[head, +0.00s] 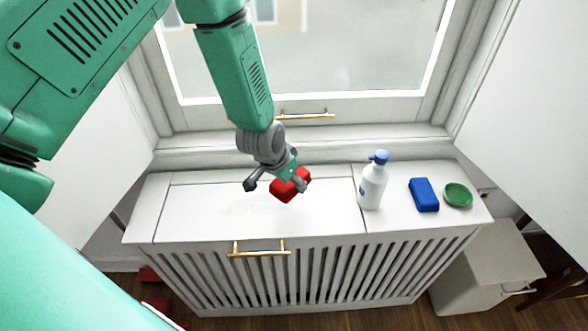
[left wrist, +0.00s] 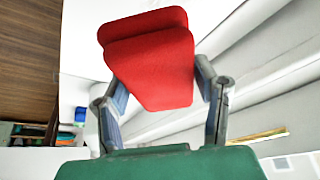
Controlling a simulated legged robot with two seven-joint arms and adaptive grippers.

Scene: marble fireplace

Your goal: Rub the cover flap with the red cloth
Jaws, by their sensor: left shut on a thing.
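The red cloth (head: 286,190) is a thick folded block. My left gripper (head: 278,183) is shut on the red cloth and holds it over the white cabinet top in the head view. In the left wrist view the cloth (left wrist: 152,65) sits between the two fingers of the gripper (left wrist: 162,100). The cover flap (head: 210,213) is the white panel on the left and middle of the cabinet top, with a gold handle (head: 258,252) at its front. I cannot tell whether the cloth touches the panel. My right gripper is not in view.
A white bottle with a blue cap (head: 373,185), a blue sponge (head: 424,194) and a green dish (head: 458,195) stand on the cabinet's right part. A window with a gold handle (head: 306,115) is behind. A light box (head: 488,272) stands at the lower right.

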